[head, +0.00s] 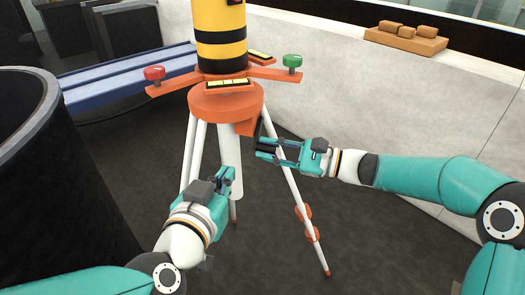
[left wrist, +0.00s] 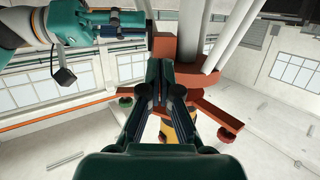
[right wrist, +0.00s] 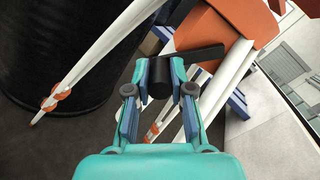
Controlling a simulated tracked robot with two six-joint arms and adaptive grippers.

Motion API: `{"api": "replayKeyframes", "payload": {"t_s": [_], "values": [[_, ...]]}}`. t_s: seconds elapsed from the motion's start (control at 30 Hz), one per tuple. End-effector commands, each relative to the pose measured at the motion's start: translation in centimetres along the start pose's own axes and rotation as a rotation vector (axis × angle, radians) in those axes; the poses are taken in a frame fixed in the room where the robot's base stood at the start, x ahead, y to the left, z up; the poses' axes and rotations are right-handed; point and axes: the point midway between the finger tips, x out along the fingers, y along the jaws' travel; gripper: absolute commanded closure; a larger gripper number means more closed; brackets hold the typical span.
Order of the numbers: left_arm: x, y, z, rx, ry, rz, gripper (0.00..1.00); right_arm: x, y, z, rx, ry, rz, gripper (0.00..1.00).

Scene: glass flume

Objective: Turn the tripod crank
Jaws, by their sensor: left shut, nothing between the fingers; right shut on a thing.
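The tripod (head: 226,103) stands in the middle of the head view, with an orange head, white legs and orange clamps. An orange box (head: 246,128) sits at the lower right of its head. My right gripper (head: 264,150) is shut on the black crank handle (right wrist: 159,78), just below this box. The crank's dark arm (right wrist: 202,54) runs from the handle toward the orange head in the right wrist view. My left gripper (head: 232,177) is shut and empty, below the tripod head and in front of the legs. The left wrist view shows the tripod head (left wrist: 192,78) beyond its fingers.
A yellow and black instrument (head: 220,45) stands on the tripod. A red knob (head: 154,73) and a green knob (head: 292,61) sit on its orange arms. A large black cylinder (head: 50,175) stands at the left. A pale wall (head: 400,100) runs behind at the right.

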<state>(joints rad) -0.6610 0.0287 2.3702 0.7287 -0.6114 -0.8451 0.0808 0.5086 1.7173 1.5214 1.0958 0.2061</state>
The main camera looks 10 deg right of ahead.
Motion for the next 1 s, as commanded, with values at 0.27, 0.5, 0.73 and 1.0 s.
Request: {"api": "replayKeyframes", "payload": {"t_s": [0.27,0.5,0.73,1.0], "values": [[-1.6,3.4,-2.7,0.011,0.069,0.078,1.00,-0.1,0.0,-0.2,0.000,0.004,-0.001,1.00],[1.7,3.6,-2.8,0.012,0.066,0.076,1.00,-0.1,0.0,-0.1,0.000,0.004,-0.001,1.00],[6.5,4.0,-3.1,0.013,0.066,0.077,1.00,-0.1,0.0,-0.1,0.000,0.004,-0.001,1.00],[10.0,4.2,-1.4,0.013,0.065,0.077,1.00,-0.1,0.0,-0.1,0.000,0.003,-0.001,1.00]]}}
